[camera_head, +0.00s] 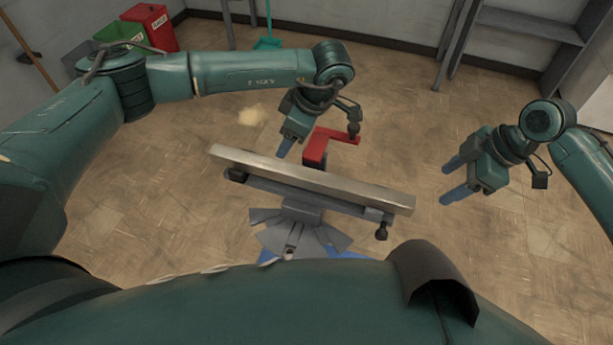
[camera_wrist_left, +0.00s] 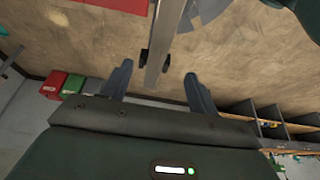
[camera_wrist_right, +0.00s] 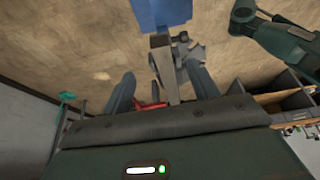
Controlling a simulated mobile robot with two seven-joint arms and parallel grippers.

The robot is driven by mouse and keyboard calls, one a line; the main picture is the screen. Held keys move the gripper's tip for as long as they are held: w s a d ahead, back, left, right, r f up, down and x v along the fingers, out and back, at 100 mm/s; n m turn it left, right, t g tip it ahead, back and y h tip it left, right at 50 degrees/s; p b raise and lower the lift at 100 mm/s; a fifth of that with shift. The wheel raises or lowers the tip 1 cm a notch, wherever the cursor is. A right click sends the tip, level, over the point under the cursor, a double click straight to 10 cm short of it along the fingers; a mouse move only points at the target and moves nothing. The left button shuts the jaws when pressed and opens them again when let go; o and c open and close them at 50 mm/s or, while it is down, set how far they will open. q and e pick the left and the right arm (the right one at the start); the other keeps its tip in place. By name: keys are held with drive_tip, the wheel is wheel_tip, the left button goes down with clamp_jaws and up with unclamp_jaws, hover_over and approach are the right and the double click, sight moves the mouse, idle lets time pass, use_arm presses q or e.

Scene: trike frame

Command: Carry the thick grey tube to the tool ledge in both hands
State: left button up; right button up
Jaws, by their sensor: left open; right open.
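The thick grey tube (camera_head: 315,180) is a long square bar lying across a grey work stand (camera_head: 300,208) in front of me. My left gripper (camera_head: 285,148) is open above the tube's far side, left of its middle. In the left wrist view the tube (camera_wrist_left: 161,55) runs between the open fingers (camera_wrist_left: 158,88), with no clear contact. My right gripper (camera_head: 450,182) is open and empty, apart from the tube, beyond its right end. In the right wrist view the tube (camera_wrist_right: 165,70) lies ahead between the fingers (camera_wrist_right: 163,90). I cannot tell which surface is the tool ledge.
A red part (camera_head: 318,146) sticks out behind the stand. Red (camera_head: 150,27) and green (camera_head: 118,33) bins stand at the back left. A grey shelf unit (camera_head: 530,22) is at the back right. Compartments with small items (camera_wrist_right: 300,112) show in the right wrist view. Floor around the stand is open.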

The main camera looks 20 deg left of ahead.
sight(274, 164)
use_arm(q)
drive_tip(key=x, duration=1.1)
drive_tip(key=shift+f, duration=0.3)
use_arm(e)
drive_tip(key=x, duration=1.1)
drive_tip(key=shift+a+f, duration=0.15)
drive_tip(key=shift+f, duration=0.1)
use_arm(q)
drive_tip(key=shift+c, duration=0.2)
use_arm(e)
drive_tip(key=shift+c, duration=0.2)
use_arm(q)
clamp_jaws()
use_arm(e)
clamp_jaws()
use_arm(q)
drive_tip(key=shift+r, duration=0.1)
use_arm(e)
drive_tip(key=shift+r, duration=0.1)
